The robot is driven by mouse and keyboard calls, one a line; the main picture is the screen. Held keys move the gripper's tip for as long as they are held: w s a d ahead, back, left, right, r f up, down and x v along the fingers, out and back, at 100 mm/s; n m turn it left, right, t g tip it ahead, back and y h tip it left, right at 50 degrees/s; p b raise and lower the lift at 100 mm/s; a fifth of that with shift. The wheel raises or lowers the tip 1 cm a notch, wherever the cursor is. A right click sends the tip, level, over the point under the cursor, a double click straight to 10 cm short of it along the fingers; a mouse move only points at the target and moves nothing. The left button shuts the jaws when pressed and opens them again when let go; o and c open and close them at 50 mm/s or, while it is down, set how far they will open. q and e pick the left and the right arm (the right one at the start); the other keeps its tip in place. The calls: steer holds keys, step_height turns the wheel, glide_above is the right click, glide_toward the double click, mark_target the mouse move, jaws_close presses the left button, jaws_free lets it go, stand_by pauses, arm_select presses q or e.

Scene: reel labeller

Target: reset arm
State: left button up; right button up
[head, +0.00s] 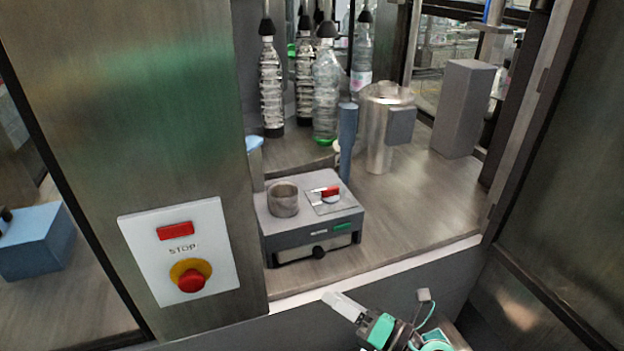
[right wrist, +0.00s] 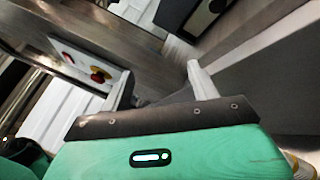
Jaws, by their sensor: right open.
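My right gripper (head: 345,306) is at the bottom of the head view, in front of the machine's front ledge. It is apart from the ledge and the panel. In the right wrist view the two pale fingers of my right gripper (right wrist: 160,84) stand apart with nothing between them. My left gripper is in neither view.
A white stop panel (head: 208,279) with a red button (head: 191,281) is on the metal pillar; it also shows in the right wrist view. A grey box (head: 345,236) with a red switch (head: 330,192) stands on the worktop (head: 430,208). Bottles (head: 327,90) and a metal cylinder (head: 377,150) are behind.

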steer(key=w+d+r+m+t+h, duration=0.2)
steer(key=d+m+t+h, duration=0.8)
steer(key=m, duration=1)
steer(key=s+d+f+m+g+h, duration=0.8)
steer(key=d+f+m+g, duration=0.15)
steer(key=f+m, duration=0.2)
steer(key=s+a+f+m+g+y, duration=0.1)
steer(key=s+f+g, duration=0.3)
steer(key=s, duration=0.3)
steer(key=s+a+f+m+g+y, duration=0.1)
steer(key=s+f+m+g, duration=0.1)
steer(key=s+f+g, duration=0.35)
step_height(320, 180, down, 27)
steer(key=s, duration=0.2)
steer(key=s+d+f+g, duration=0.1)
steer(key=s+d+f, duration=0.2)
steer(key=s+f, duration=1.6)
steer(key=shift+f, duration=0.9)
